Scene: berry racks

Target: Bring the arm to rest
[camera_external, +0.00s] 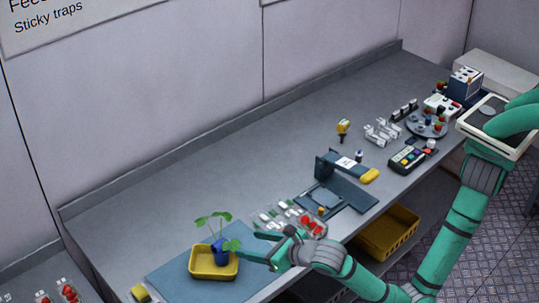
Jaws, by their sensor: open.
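My gripper (257,247) is at the end of my green arm, over the near edge of the grey bench (150,210). Its fingers are open and point left, toward a yellow tray (202,276). A dark blue pot (220,250) with a green-leaved plant (212,223) stands in the tray. The fingers are close to the right side of the tray and the lowest leaf. I cannot tell from this angle whether they touch. Nothing shows between the fingers.
Red berries (312,224) and small clear packs (276,212) lie behind my gripper. Several devices and a round carousel (427,125) crowd the far right. A yellow crate (389,234) sits below the bench. The bench's back left is clear.

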